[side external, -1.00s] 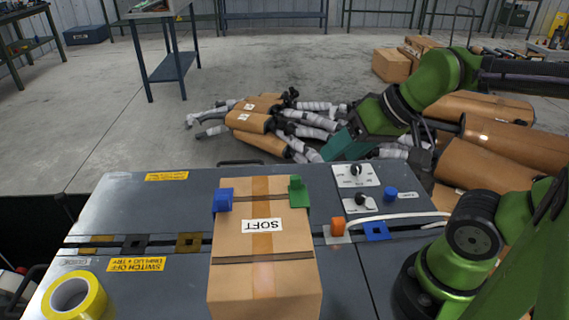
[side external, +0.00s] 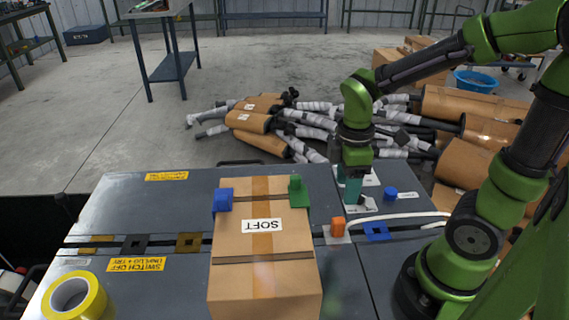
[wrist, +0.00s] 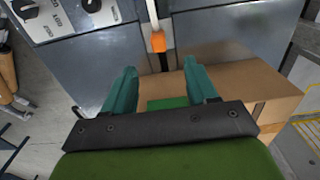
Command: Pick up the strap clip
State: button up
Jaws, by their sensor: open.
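On a cardboard box (side external: 264,278) marked SOFT sit a blue clip-like piece (side external: 223,200) at the far left edge and a green one (side external: 299,192) at the far right edge. An orange piece (side external: 337,226) stands on the bench right of the box, by the end of a white strap (side external: 400,218). Which piece is the strap clip is not clear. My gripper (side external: 353,200) is over the bench beyond the orange piece, pointing down. In the wrist view its fingers (wrist: 160,68) are open and empty, with the orange piece (wrist: 158,41) ahead and a green patch (wrist: 168,103) between them.
The grey bench (side external: 130,205) has a dark slot across it, control knobs, a blue button (side external: 390,193) and a blue square plate (side external: 377,231). Yellow tape (side external: 75,298) lies at front left. Wrapped mufflers (side external: 300,130) pile up behind the bench.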

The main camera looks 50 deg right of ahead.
aim_at(339, 220)
notch_tip(339, 220, down, 8)
jog(key=shift+r, duration=0.2)
jog(key=shift+w+f, duration=0.15)
jog(key=shift+f, duration=1.25)
jog(key=shift+w+f, duration=0.15)
jog(key=shift+f, duration=1.2)
jog(key=shift+c, duration=0.3)
jog(key=c, duration=0.9)
